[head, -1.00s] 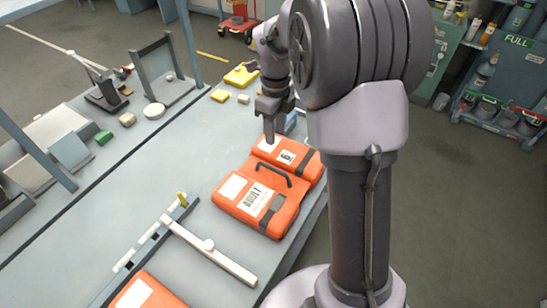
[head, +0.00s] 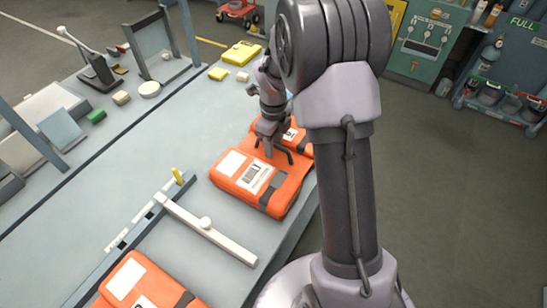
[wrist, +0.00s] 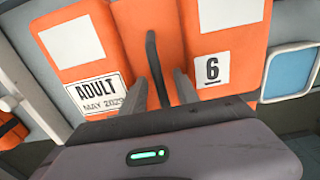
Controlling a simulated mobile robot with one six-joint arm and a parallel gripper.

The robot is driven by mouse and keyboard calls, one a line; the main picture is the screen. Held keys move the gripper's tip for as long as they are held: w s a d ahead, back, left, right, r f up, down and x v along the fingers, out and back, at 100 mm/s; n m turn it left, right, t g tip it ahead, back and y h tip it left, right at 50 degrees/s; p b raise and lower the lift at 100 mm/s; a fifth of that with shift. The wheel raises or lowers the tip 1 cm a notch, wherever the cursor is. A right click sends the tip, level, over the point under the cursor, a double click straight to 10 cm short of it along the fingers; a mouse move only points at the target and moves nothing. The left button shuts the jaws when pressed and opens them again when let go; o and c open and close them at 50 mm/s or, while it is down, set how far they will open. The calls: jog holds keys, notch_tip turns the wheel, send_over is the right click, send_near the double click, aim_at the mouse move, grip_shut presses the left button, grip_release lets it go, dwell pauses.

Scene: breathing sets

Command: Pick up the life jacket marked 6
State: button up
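The orange life jacket (head: 228,180) lies flat on the bench near its right edge. In the wrist view its right panel carries the underlined 6 label (wrist: 212,70), and its left panel an ADULT label (wrist: 97,93). A dark strap handle (wrist: 152,55) rises between the panels. My gripper (head: 271,150) is over the middle of the jacket, pointing down. In the wrist view its fingers (wrist: 160,85) are apart, one on each side of the handle. Whether either finger touches the handle I cannot tell.
Another orange jacket (head: 140,283) lies at the front of the bench. A white bar with a knob (head: 206,223) lies between the two. Yellow blocks (head: 241,53) and a stand (head: 158,45) are at the back.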

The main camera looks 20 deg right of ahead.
grip_shut()
dwell(1.2)
